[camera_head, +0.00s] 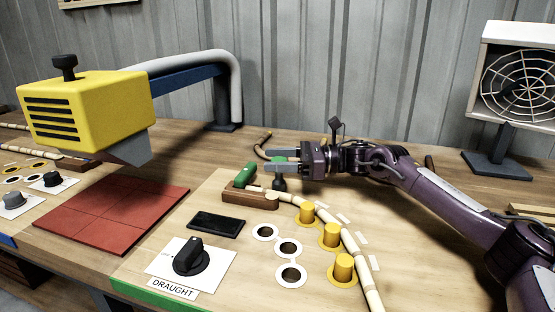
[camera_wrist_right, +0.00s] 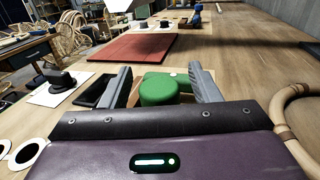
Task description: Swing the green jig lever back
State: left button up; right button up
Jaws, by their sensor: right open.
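The green jig lever (camera_head: 240,177) lies at the brown wooden clamp block (camera_head: 250,198), at the far end of a row of yellow pegs. My right gripper (camera_head: 268,160) is open and empty, just right of and behind the lever. In the right wrist view, the green lever (camera_wrist_right: 160,88) shows between the two open fingers (camera_wrist_right: 160,78). No contact is visible, and I cannot tell the exact height gap. A rattan pole (camera_head: 352,245) runs from the block along the yellow pegs (camera_head: 331,235). My left gripper is not in view.
A small dark post (camera_head: 280,181) stands below my right gripper. A red tiled mat (camera_head: 112,215), a black draught knob (camera_head: 188,256) and a yellow heater box (camera_head: 92,107) are to the left. A fan (camera_head: 515,85) stands at the back right.

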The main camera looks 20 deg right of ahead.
jog(key=v, duration=0.8)
jog(key=shift+w, duration=0.1)
jog(key=shift+a, duration=0.1)
